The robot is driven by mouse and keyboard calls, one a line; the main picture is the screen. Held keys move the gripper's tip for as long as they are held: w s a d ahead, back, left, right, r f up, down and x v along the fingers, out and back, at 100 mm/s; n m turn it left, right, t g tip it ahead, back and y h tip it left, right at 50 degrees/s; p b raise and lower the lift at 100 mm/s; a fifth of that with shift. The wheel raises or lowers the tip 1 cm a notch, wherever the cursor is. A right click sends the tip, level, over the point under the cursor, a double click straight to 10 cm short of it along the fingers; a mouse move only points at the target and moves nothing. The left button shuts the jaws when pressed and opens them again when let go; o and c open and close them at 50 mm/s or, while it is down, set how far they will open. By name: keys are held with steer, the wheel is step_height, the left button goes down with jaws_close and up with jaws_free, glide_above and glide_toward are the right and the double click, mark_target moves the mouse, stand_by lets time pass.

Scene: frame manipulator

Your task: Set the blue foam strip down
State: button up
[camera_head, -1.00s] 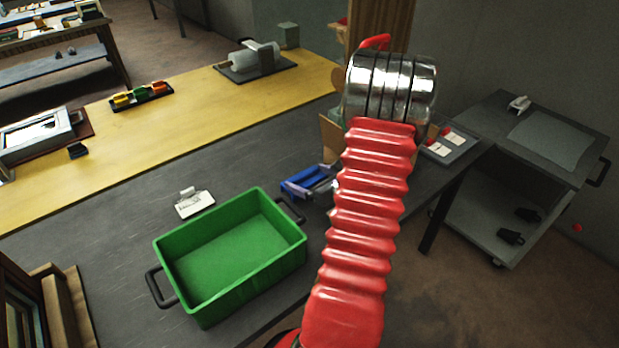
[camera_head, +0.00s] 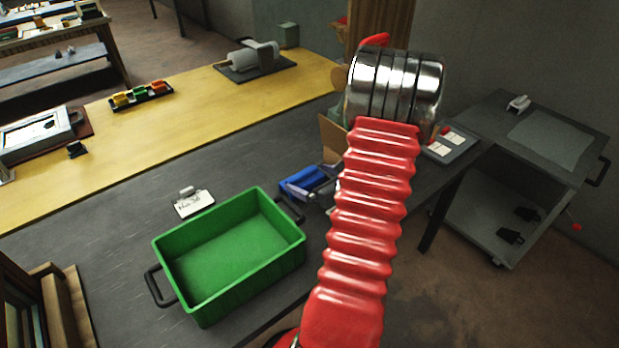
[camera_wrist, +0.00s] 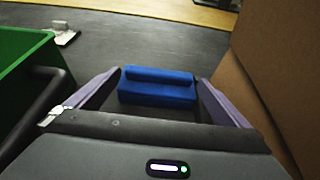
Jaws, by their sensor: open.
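The blue foam strip (camera_wrist: 157,88) shows in the wrist view between my spread fingers, with a raised ridge along its far side. My gripper (camera_wrist: 159,77) is open, with gaps between the strip and both fingers. In the head view the blue strip (camera_head: 299,181) appears to lie on the dark grey table, just right of the green crate. My gripper is partly hidden there behind my red arm sleeve.
The empty green crate (camera_head: 161,244) stands close on the left, its black handle (camera_wrist: 38,105) near my left finger. A cardboard box (camera_wrist: 272,70) rises close on the right. Dark tabletop beyond the strip is clear.

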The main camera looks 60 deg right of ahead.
steer(key=v, duration=0.6)
steer(key=shift+w, duration=0.1)
steer(key=shift+w, duration=0.1)
stand_by(0.6)
